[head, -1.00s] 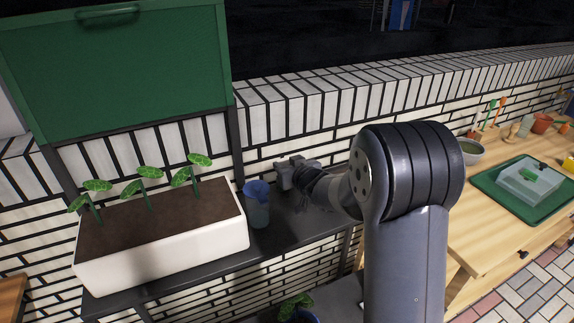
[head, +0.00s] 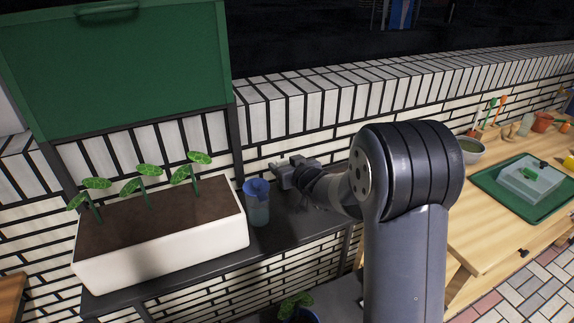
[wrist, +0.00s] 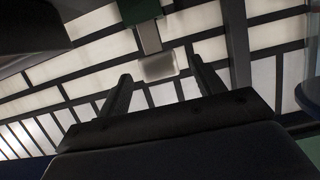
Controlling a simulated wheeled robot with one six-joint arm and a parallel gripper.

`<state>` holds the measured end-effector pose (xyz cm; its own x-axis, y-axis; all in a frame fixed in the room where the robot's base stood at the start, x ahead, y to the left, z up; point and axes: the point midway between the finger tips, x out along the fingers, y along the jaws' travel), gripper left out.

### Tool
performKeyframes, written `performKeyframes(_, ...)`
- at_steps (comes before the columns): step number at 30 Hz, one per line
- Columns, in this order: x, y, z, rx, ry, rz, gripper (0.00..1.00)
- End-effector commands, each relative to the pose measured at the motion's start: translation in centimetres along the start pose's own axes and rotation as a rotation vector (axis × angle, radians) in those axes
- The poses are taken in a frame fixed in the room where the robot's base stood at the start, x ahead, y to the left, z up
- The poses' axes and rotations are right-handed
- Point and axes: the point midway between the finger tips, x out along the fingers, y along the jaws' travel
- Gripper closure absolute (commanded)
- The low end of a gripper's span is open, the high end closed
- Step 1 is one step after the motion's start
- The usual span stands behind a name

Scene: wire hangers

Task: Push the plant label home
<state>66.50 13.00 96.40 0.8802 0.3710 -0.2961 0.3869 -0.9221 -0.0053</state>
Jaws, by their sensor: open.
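I cannot make out the plant label for certain in either view. My gripper (head: 275,172) is beyond the forearm, by the wall above the dark shelf and just right of and behind the blue-topped cup (head: 257,203). In the wrist view its two dark fingers (wrist: 164,80) stand apart. Beyond the fingertips shows a pale grey block (wrist: 158,67) on a grey strip, with a green piece (wrist: 139,10) above. I cannot tell what this is, nor whether the fingers touch it.
A white planter (head: 160,255) with several seedlings stands on the dark shelf (head: 290,228), left of the cup. A green panel (head: 115,70) hangs above it. At right, a wooden table (head: 490,225) bears a green tray (head: 485,183), a bowl (head: 470,151) and pots.

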Motion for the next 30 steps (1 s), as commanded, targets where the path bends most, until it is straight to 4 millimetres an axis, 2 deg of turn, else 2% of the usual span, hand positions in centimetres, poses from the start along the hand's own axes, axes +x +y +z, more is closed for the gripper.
performKeyframes(5,-0.5,0.0,0.0,0.0,0.0,0.0,0.36)
performKeyframes(8,-1.6,0.1,-0.1,0.0,0.001,0.001,0.36)
performKeyframes(21,-9.1,0.1,-0.1,-0.001,0.001,0.002,0.36)
performKeyframes(25,-10.3,0.0,-0.1,0.0,0.001,0.001,0.36)
performKeyframes(30,-10.8,0.0,0.0,0.0,0.001,0.0,0.36)
